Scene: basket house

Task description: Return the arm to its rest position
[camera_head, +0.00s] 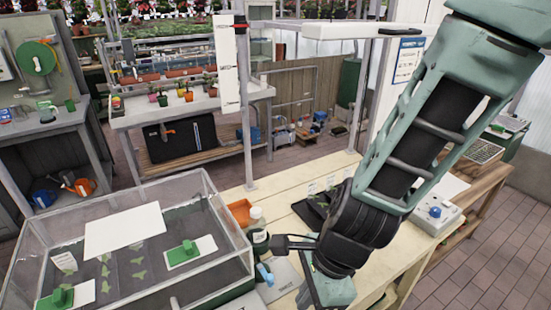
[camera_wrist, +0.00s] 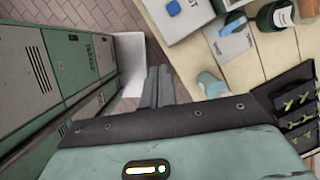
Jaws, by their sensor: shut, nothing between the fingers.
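My arm (camera_head: 425,130) reaches in the head view from the top right down over the pale wooden bench (camera_head: 290,215), bent at a dark joint. In the wrist view my gripper (camera_wrist: 157,80) shows as two grey fingers close together, shut and empty. Behind the fingers lie brick floor and a white panel. In the head view the hand end is partly hidden by the arm, low over the bench.
A clear-walled tray case (camera_head: 215,225) stands at the left. A dark green bottle (camera_wrist: 273,18), a pale blue item (camera_wrist: 212,85) and a black plant tray (camera_wrist: 297,105) are close by. Green cabinets (camera_wrist: 60,60) stand left in the wrist view. Brick floor (camera_head: 490,255) is clear at right.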

